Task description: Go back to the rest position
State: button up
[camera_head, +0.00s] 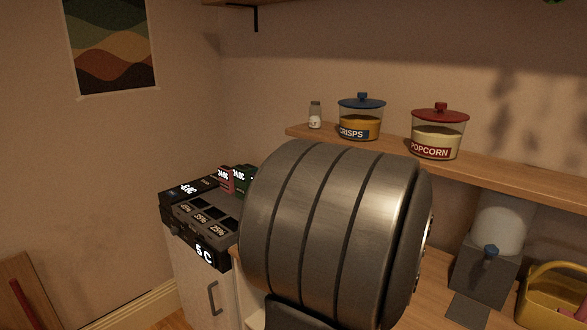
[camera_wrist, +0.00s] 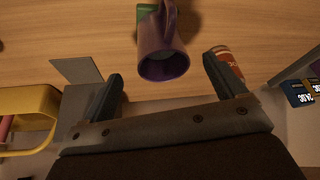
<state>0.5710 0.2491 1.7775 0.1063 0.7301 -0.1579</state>
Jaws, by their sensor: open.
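My gripper (camera_wrist: 163,69) shows in the wrist view with its two dark fingers spread apart and nothing held between them. A purple mug (camera_wrist: 160,35) is just beyond the fingertips, its dark mouth facing the gripper; I cannot tell whether it stands or lies, or touches a finger. A green thing (camera_wrist: 146,10) is partly hidden behind the mug. A red-orange labelled container (camera_wrist: 230,62) is partly hidden by the right finger. In the head view, a large grey ribbed cylinder, seemingly part of my arm, fills the middle; the gripper and mug do not show there.
A yellow basket (camera_head: 553,294) and a dispenser (camera_head: 485,270) stand at the right. A shelf (camera_head: 500,172) above holds a crisps jar (camera_head: 360,120), a popcorn jar (camera_head: 438,135) and a small shaker (camera_head: 315,116). Black display units (camera_head: 203,240) sit at the left. A grey mat (camera_wrist: 78,70) lies left of the gripper.

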jog(key=x, duration=0.7)
jog(key=shift+f, duration=0.35)
jog(key=shift+w+r, duration=0.1)
jog(key=shift+r, duration=0.85)
jog(key=shift+f, duration=0.1)
